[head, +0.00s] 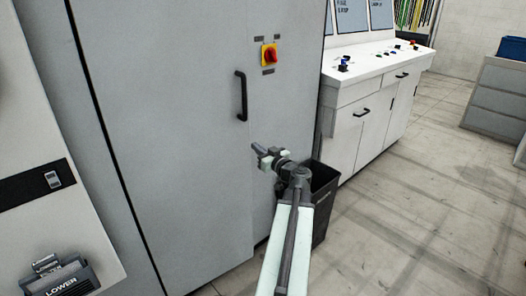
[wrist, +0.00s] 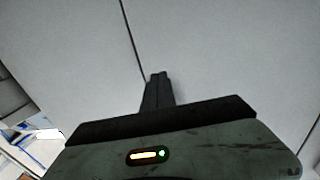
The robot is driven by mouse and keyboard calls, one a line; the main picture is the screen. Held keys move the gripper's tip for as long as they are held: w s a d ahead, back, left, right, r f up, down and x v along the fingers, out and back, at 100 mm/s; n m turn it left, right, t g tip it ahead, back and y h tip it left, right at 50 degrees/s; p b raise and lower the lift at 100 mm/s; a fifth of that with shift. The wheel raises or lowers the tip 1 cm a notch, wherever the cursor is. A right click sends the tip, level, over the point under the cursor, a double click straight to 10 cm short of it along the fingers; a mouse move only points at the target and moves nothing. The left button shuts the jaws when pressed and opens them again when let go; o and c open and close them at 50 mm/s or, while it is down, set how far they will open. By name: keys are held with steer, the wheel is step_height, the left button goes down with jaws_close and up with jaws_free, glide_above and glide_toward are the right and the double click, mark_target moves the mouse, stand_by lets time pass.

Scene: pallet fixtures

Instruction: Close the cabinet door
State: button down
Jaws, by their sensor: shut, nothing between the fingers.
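A tall grey cabinet fills the left and middle of the head view, with a large flat door (head: 170,120). The door has a black bar handle (head: 240,97) near its right side. It looks flush or almost flush with the front; I cannot tell if a small gap is left. My gripper (head: 256,149) is shut and empty, in front of the cabinet below the handle. In the wrist view my closed fingers (wrist: 158,88) point at the pale panel (wrist: 220,55), beside a thin dark seam. Whether they touch it is unclear.
A red and yellow rotary switch (head: 269,56) sits right of the handle. A dark bin (head: 322,190) stands beside my arm. A white control console (head: 365,100) is to the right. A panel with a black holder (head: 62,280) is at lower left.

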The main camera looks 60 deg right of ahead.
steer(key=x, duration=0.8)
steer(key=shift+w, duration=0.15)
steer(key=w+d, duration=0.1)
steer(key=w, duration=0.1)
steer(key=w+d+n+y, duration=0.1)
steer(key=w+d+y, duration=0.1)
steer(key=w, duration=0.1)
steer(key=shift+w+t, duration=0.35)
steer(key=shift+t, duration=0.05)
steer(key=shift+w+r+n, duration=0.2)
steer(key=shift+r+n, duration=0.05)
steer(key=shift+n, duration=0.05)
steer(key=shift+s+a+y, duration=0.2)
steer(key=shift+s+y, duration=0.05)
steer(key=shift+y, duration=0.05)
glide_toward(242, 135)
steer(key=shift+s+a+f, duration=0.2)
steer(key=shift+s+a, duration=0.1)
steer(key=shift+s, duration=0.4)
